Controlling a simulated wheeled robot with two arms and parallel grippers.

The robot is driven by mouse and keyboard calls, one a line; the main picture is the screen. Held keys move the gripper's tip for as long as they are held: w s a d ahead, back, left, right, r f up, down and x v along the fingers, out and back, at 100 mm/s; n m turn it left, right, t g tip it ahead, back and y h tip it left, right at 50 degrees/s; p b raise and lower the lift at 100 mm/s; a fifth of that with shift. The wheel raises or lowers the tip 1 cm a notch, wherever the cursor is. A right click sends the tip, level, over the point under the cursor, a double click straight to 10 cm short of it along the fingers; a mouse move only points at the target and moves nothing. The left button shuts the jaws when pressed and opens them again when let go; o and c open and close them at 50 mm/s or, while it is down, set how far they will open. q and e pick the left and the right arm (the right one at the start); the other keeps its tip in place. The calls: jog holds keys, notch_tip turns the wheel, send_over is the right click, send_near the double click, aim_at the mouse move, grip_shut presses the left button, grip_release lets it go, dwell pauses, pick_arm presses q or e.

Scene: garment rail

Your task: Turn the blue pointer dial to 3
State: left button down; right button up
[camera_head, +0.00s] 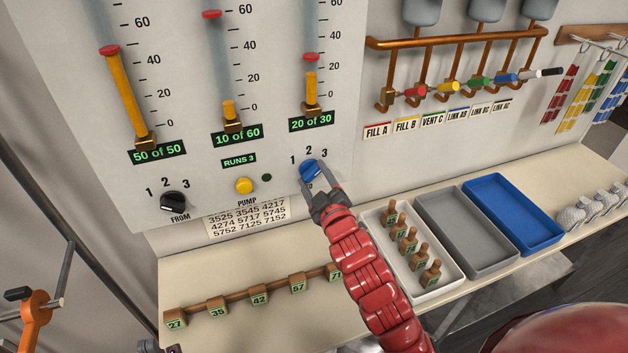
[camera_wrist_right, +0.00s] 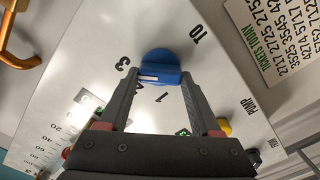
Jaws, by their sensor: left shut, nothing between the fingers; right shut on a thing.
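The blue pointer dial (camera_head: 312,168) is on the panel at the lower right, below the numbers 1, 2 and 3 and the 20 of 30 display. In the right wrist view the dial (camera_wrist_right: 158,62) shows a white pointer mark at its left end, between the visible 3 and 1; the 2 is hard to make out. My right gripper (camera_head: 314,176) is shut on the dial, one finger on each side of its handle. My left gripper (camera_head: 160,348) is barely in view at the bottom edge, shut and empty, far from the dial.
A black FROM dial (camera_head: 173,202) and a yellow button (camera_head: 244,186) are left of the blue dial. A shelf (camera_head: 225,272) below holds tagged wooden blocks, a white tray (camera_head: 378,215), a grey tray (camera_head: 435,203) and a blue tray (camera_head: 540,236). Copper pipes (camera_head: 445,42) are at right.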

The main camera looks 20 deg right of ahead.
jog(key=shift+f, duration=0.1)
dwell(0.4)
jog(key=o, duration=1.4)
jog(key=shift+s, duration=0.1)
jog(key=shift+s, duration=0.25)
jog(key=shift+s+d+f+b, duration=0.15)
jog(key=shift+s+b, duration=0.55)
jog(key=shift+s, duration=0.55)
jog(key=p, duration=1.2)
send_near(313, 177)
jog(key=s, duration=0.8)
jog(key=shift+s+d, duration=0.15)
